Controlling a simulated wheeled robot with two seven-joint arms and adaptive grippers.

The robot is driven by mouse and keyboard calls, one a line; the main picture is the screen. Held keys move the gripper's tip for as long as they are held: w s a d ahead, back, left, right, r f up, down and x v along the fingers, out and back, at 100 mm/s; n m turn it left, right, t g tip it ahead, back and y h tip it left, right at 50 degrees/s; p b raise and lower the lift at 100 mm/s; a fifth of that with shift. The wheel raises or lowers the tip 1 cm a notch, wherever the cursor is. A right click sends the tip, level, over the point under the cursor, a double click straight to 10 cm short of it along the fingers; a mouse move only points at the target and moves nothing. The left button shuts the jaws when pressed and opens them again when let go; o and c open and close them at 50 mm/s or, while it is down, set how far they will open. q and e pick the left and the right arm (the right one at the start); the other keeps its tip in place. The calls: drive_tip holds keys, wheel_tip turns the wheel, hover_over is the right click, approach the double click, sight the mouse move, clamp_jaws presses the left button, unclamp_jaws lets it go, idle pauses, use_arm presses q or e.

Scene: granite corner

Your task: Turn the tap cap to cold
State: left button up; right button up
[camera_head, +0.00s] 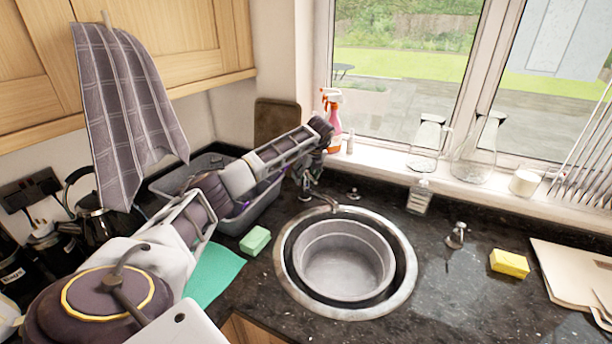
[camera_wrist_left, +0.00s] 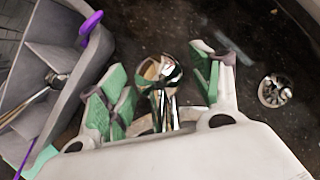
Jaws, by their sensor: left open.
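The chrome tap (camera_head: 318,196) stands behind the round sink (camera_head: 407,283), its spout reaching over the rim. In the left wrist view its shiny rounded cap (camera_wrist_left: 171,70) sits between the two green-padded fingers of my left gripper (camera_wrist_left: 160,90). The fingers are spread, with gaps visible at both sides of the cap. In the head view my left gripper (camera_head: 310,168) is above the tap and partly hides its top. Cold and hot marks cannot be made out. My right gripper is not in view.
A grey basin (camera_head: 345,262) sits in the sink. A grey dish tub (camera_head: 240,222), also in the left wrist view (camera_wrist_left: 40,70), stands close left of the tap. A spray bottle (camera_head: 333,130) and glass jugs (camera_head: 430,138) line the windowsill. A chrome drain fitting (camera_wrist_left: 274,90) lies right of the tap.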

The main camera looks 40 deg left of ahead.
use_arm(q)
drive_tip(key=v, duration=1.2)
drive_tip(key=shift+a, duration=0.1)
idle(0.4)
wheel_tip(320, 180, up, 9)
drive_tip(key=p, duration=0.9)
